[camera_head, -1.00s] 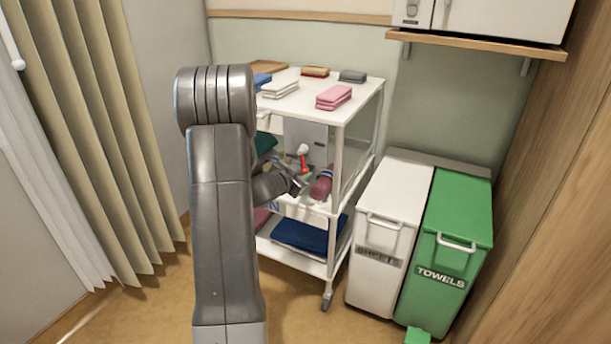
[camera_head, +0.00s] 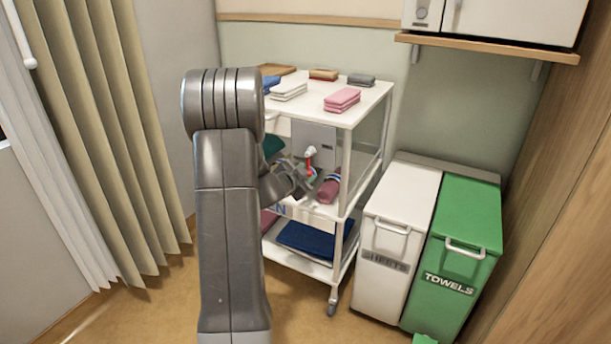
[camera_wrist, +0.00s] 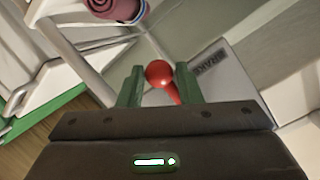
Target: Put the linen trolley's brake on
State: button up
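The linen trolley (camera_head: 358,105) is a white shelved cart against the back wall. In the head view my gripper (camera_head: 305,178) is at the trolley's middle level, partly hidden by my arm.
Folded pink cloths (camera_head: 342,99) and other linens lie on the trolley top. A rolled maroon towel (camera_head: 328,190) is close to my gripper. A white sheets bin (camera_head: 398,215) and a green towels bin (camera_head: 462,225) stand at right. A curtain (camera_head: 115,150) hangs at left.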

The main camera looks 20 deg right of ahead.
jog(key=shift+o, duration=1.3)
jog(key=p+v, duration=0.2)
jog(key=v, duration=1.2)
jog(key=shift+d, duration=0.1)
jog(key=b+x, duration=0.2)
jog(key=x, duration=1.2)
jog(key=shift+a, duration=0.2)
